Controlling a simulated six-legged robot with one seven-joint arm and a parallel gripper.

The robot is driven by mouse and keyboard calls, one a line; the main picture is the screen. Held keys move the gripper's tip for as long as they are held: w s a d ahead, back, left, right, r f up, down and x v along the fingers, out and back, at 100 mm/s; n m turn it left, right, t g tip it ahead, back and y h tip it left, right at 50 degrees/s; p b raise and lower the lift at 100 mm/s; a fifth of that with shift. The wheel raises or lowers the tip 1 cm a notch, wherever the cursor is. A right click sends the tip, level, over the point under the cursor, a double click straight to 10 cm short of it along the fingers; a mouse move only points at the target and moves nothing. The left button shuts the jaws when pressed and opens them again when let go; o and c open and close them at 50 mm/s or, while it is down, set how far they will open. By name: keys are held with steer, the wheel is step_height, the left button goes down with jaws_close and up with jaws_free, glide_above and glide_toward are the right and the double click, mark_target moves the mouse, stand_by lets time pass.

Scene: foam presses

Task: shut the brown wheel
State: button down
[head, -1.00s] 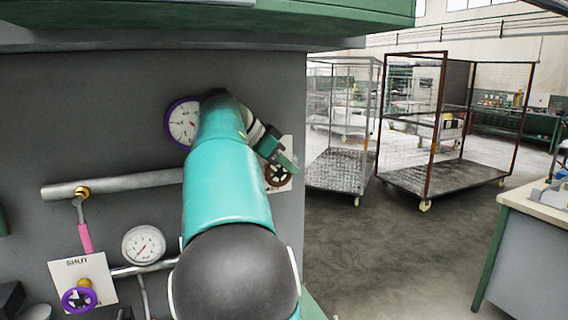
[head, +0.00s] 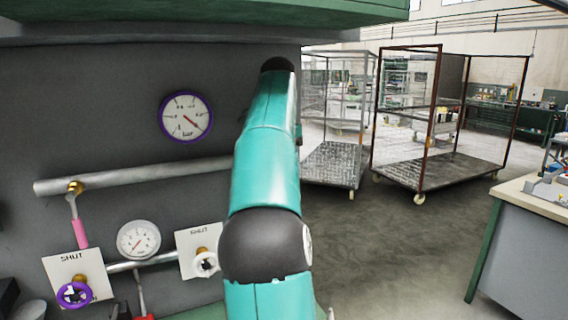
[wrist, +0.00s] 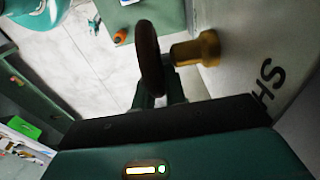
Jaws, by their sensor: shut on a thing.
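The brown wheel (wrist: 150,58) stands edge-on in the wrist view, on a brass stem (wrist: 195,49) that comes out of a pale plate (wrist: 262,65) with part of the word SHUT on it. My gripper (wrist: 160,90) is shut on the near part of the wheel's rim, with its fingers rising from the dark palm. In the head view the brown wheel and my gripper are hidden behind my teal arm. How far the wheel is turned cannot be told.
A purple wheel (head: 75,295) and a white wheel (head: 205,264) sit on SHUT plates on the grey panel. A purple-rimmed gauge (head: 186,117), a white gauge (head: 139,240), a pink-handled lever (head: 80,233) and a pipe (head: 130,177) are beside them. Cage carts (head: 440,170) stand right, across open floor.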

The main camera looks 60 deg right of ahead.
stand_by(0.5)
steer(key=c, duration=1.4)
jaws_free()
steer(key=shift+c, duration=0.2)
